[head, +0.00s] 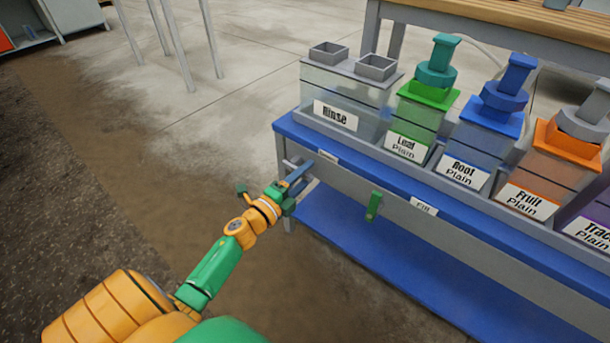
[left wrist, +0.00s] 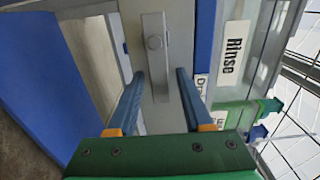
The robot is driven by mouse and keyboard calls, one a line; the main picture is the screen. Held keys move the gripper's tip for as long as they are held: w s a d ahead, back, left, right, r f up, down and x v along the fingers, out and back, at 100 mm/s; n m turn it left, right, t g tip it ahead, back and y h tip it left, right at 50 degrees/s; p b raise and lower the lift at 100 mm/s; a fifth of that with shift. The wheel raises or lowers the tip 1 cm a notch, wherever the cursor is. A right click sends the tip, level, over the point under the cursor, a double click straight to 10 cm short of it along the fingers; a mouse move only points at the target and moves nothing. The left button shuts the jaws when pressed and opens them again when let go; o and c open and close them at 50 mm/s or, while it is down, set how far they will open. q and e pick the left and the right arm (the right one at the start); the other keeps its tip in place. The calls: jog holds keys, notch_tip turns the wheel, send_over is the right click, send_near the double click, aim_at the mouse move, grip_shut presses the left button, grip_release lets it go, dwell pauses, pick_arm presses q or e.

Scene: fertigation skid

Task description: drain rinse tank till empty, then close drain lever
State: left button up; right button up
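The clear rinse tank (head: 318,82) stands at the left end of the blue-edged skid shelf, with a white "Rinse" label also in the left wrist view (left wrist: 234,50). I cannot make out its liquid level. A grey drain lever (left wrist: 155,22) with a round pivot bolt is on the skid's front below the tank, by a partly hidden label. My left gripper (head: 303,176) is at the skid's left front corner. In the left wrist view its two blue fingers (left wrist: 157,82) are apart, with the lever between them and gaps at both sides. My right gripper is out of view.
A green lever (head: 374,205) hangs on the skid front, left of a fill label (head: 424,208). Leaf, root and fruit tanks (head: 484,140) stand right of the rinse tank. A blue lower shelf (head: 380,262) lies below.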

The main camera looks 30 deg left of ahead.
pick_arm(q)
grip_shut()
dwell(1.2)
